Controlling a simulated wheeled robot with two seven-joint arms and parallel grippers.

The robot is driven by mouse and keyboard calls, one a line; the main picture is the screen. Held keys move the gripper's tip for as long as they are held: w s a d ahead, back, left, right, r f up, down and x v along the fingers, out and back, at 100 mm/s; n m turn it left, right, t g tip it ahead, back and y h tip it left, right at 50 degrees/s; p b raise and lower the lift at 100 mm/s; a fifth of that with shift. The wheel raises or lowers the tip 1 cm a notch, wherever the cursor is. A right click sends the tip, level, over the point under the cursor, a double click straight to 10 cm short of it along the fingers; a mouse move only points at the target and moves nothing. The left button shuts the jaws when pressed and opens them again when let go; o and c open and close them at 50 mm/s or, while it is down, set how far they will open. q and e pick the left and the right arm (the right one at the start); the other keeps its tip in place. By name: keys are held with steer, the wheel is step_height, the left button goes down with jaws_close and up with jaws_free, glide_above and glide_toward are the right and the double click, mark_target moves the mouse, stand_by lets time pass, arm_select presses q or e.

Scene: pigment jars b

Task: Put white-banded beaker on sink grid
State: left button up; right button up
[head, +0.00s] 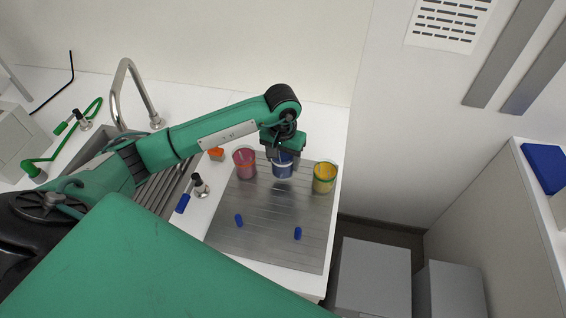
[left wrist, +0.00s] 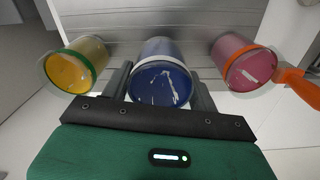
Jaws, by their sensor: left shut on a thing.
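The white-banded beaker (head: 283,170) holds blue pigment and stands at the back of the grooved metal board, between two other beakers. My left gripper (head: 284,155) reaches down over it and is shut on it. In the left wrist view the beaker (left wrist: 162,83) sits between the two fingers, its pale band around the rim. The sink grid (head: 160,196) is a set of metal slats over the sink, left of the board and partly hidden by my left arm. My right gripper is not in view.
A pink beaker (head: 244,163) stands left and a green-banded yellow beaker (head: 324,178) right, both close to my gripper. Two small blue pieces (head: 239,220) (head: 298,233) lie on the board (head: 268,245). A curved faucet (head: 128,80) rises behind the sink.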

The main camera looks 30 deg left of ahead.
arm_select(q)
step_height(320, 180, down, 3)
steer(key=shift+f+p, duration=0.15)
steer(key=shift+p, duration=0.45)
steer(key=shift+f+b, duration=0.35)
steer(key=shift+b, duration=0.05)
steer(key=o, duration=1)
steer(key=shift+r, duration=0.1)
steer(key=shift+o, duration=0.2)
